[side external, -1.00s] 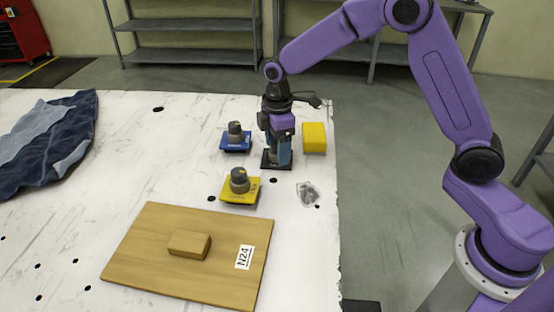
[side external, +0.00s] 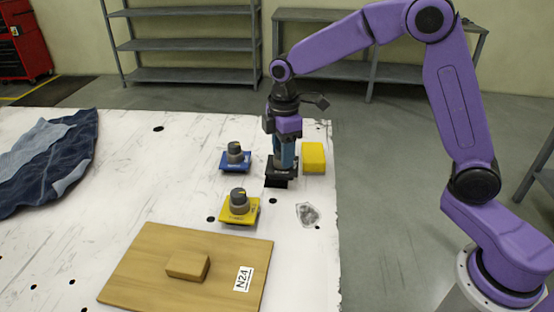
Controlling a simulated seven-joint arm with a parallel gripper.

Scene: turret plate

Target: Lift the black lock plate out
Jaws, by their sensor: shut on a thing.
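My gripper (side external: 284,157) points straight down and is shut on the knob of the black lock plate (side external: 291,172). The fingers hide most of the knob. The plate appears raised a little above the white table (side external: 150,190), roughly level. A black patch (side external: 276,184) shows just below and in front of it; I cannot tell whether this is an opening or a shadow. A blue plate (side external: 228,166) with a grey knob stands to the left. A yellow plate (side external: 252,215) with a similar knob stands nearer the camera.
A yellow block (side external: 313,158) stands close to the right of the black plate. A crumpled grey patch (side external: 308,214) lies near the right table edge. A wooden board (side external: 150,270) with a wooden block (side external: 188,266) lies in front. Blue cloth (side external: 45,160) lies far left; the left-middle table is clear.

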